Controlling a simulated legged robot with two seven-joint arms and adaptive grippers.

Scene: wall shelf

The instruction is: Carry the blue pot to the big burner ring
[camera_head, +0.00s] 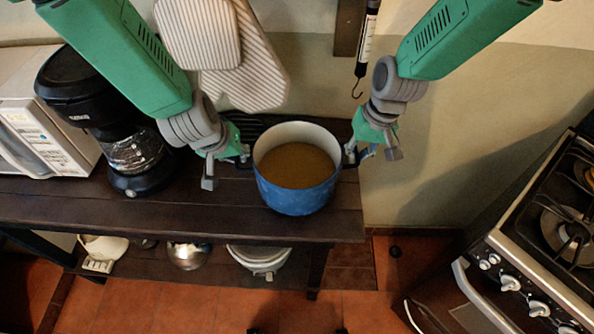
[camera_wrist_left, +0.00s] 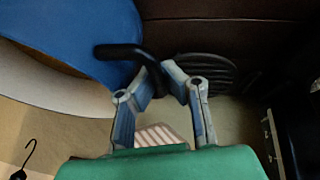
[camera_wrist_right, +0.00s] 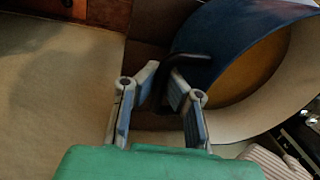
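The blue pot (camera_head: 294,201), with brownish contents, is upright at the right end of the dark wooden shelf. I cannot tell whether it touches the shelf. My left gripper (camera_head: 243,155) is at its left handle; in the left wrist view the fingers (camera_wrist_left: 162,82) close around the black handle (camera_wrist_left: 118,50). My right gripper (camera_head: 352,153) is at the right handle; in the right wrist view its fingers (camera_wrist_right: 163,85) close around that handle (camera_wrist_right: 187,57). The stove (camera_head: 497,240) at the right has a large burner (camera_head: 567,229), partly cut off by the frame.
A black coffee maker (camera_head: 140,152) and a white microwave (camera_head: 38,125) stand left of the pot. Striped oven mitts (camera_head: 240,70) hang on the wall behind. A gap of floor (camera_head: 400,258) separates shelf (camera_head: 200,220) and stove. A hook tool (camera_head: 366,45) hangs near my right arm.

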